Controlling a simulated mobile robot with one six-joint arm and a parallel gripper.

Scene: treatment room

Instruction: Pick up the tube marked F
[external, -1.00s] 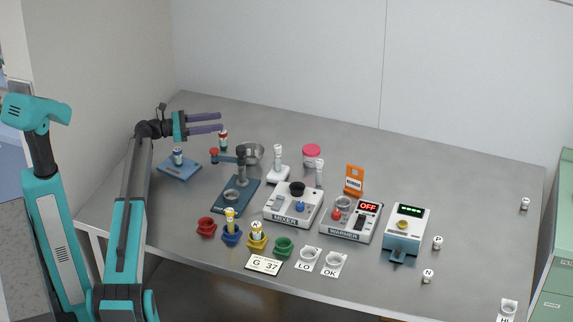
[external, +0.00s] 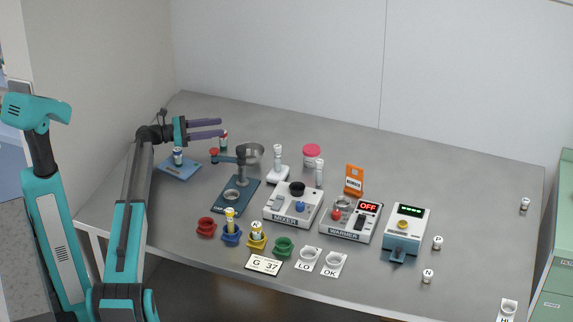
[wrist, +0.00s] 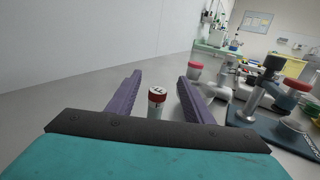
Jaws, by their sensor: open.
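A small white tube with a red band (wrist: 157,97) stands upright in the wrist view, between and beyond my two purple fingers. A dark mark shows on its white cap, but I cannot read it clearly. In the external view the red-banded tube (external: 224,143) stands at the back left of the table, partly hidden by my gripper (external: 222,127). My gripper (wrist: 160,75) is open and empty, with its fingers level and pointing right in the external view. I cannot tell how far the tube lies inside the jaws.
A blue-banded tube (external: 178,153) stands on a blue plate (external: 187,172) nearby. Tubes marked P (external: 437,241) and N (external: 428,275) stand at the right.

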